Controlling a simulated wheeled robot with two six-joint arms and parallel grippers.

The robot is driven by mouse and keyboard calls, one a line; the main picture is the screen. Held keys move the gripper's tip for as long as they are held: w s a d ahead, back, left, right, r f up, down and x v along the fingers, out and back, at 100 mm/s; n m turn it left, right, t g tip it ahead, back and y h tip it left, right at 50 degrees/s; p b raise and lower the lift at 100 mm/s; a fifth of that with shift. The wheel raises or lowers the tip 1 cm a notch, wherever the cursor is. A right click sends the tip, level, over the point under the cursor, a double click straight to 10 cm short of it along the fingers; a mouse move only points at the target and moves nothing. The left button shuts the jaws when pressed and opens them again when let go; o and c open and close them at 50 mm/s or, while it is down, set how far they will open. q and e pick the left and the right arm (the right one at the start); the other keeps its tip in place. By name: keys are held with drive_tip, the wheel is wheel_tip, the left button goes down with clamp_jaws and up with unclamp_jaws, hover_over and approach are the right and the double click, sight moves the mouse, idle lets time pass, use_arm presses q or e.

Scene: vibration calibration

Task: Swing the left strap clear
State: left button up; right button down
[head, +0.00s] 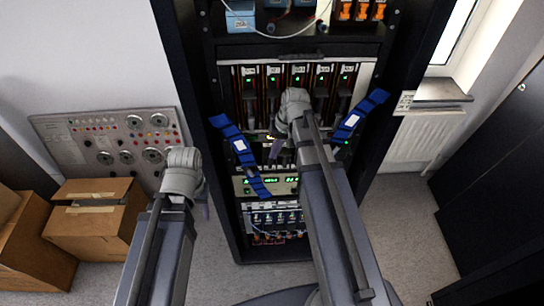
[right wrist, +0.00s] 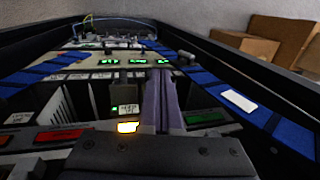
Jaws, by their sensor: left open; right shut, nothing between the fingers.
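The left strap (head: 238,145) is blue with a white label. It slants from the rack's left post down to the right, its lower end over the unit with green displays. It shows at the right of the right wrist view (right wrist: 238,100). My right gripper (head: 274,153) is shut and empty in front of the rack, just right of this strap; its purple fingers (right wrist: 160,100) are together in the wrist view. My left gripper (head: 205,208) is left of the rack, apart from the strap, its fingers mostly hidden behind the wrist.
A second blue strap (head: 358,120) slants at the rack's right side. Modules with green lights (head: 324,82) fill the upper bay. A panel with dials (head: 107,138) and cardboard boxes (head: 92,218) stand left. A radiator (head: 411,140) is at the right.

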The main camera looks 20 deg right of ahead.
sight(249, 171)
drive_tip(key=w+a+f+b, duration=0.1)
drive_tip(key=a+f+b, duration=0.4)
drive_tip(key=f+b, duration=0.2)
drive_tip(key=shift+w+a+f+b, duration=0.3)
drive_tip(key=shift+w+f+b, duration=0.1)
drive_tip(key=shift+f, duration=0.55)
drive_tip(key=shift+f, duration=0.1)
drive_tip(key=a+b, duration=0.1)
drive_tip(key=a+f+y+b, duration=0.1)
drive_tip(key=w+a+f+y+b, duration=0.1)
drive_tip(key=a, duration=0.1)
drive_tip(key=shift+f+t+b, duration=0.2)
drive_tip(key=shift+t+b, duration=0.1)
drive_tip(key=shift+b, duration=0.1)
drive_tip(key=shift+y, duration=0.9)
drive_tip(key=a, duration=0.2)
drive_tip(key=w+a+b, duration=0.1)
drive_tip(key=a, duration=0.2)
drive_tip(key=shift+w+a, duration=0.3)
drive_tip(key=shift+a, duration=0.05)
